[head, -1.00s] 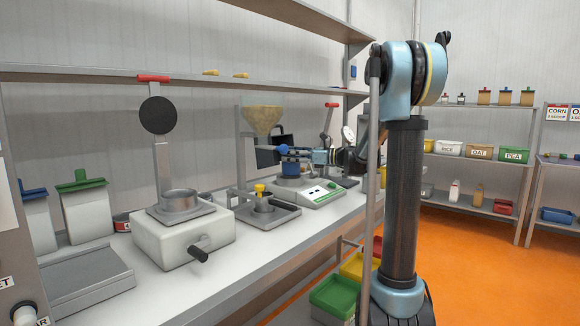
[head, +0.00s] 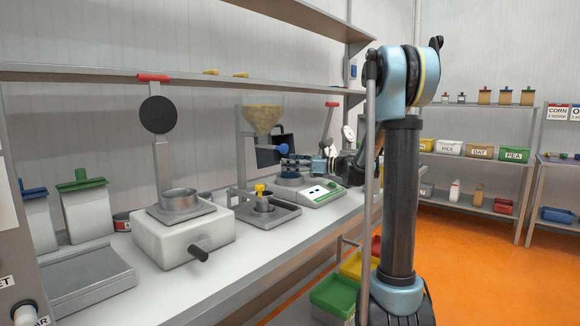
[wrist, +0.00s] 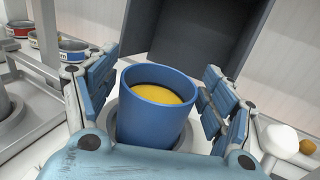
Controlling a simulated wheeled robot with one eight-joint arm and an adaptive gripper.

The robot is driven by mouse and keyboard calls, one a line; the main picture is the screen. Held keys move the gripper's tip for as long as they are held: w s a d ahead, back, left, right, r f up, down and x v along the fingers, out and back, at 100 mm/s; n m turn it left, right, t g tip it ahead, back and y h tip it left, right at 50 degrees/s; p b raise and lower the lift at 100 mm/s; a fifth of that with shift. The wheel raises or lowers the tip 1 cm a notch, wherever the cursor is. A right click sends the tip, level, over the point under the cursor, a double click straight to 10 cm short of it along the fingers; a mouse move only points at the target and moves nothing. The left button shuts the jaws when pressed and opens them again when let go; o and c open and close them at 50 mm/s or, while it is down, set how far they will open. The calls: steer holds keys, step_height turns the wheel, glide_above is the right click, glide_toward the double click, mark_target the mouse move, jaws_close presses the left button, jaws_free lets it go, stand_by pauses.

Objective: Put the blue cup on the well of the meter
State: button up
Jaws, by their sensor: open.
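The blue cup (wrist: 152,128), with yellow-orange contents, stands upright in the wrist view. Its base is at the round grey well (wrist: 182,141) of the meter; how deep it sits is hidden. My gripper (wrist: 158,78) is open, with one blue-padded finger on each side of the cup. In the head view my gripper (head: 298,163) is low over the meter (head: 322,194), a white box with a green button. The cup is hard to tell from the blue fingers there.
A dark grey open box form (wrist: 190,35) is close behind the cup. A hopper with a grainy fill (head: 263,118) and a tray with a yellow-topped part (head: 260,190) are left of the meter. A white block with a crank (head: 183,235) stands further left.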

steer(key=shift+r, duration=0.1)
steer(key=v, duration=1)
steer(key=shift+d, duration=0.35)
steer(key=shift+s+d, duration=0.25)
steer(key=shift+d, duration=0.4)
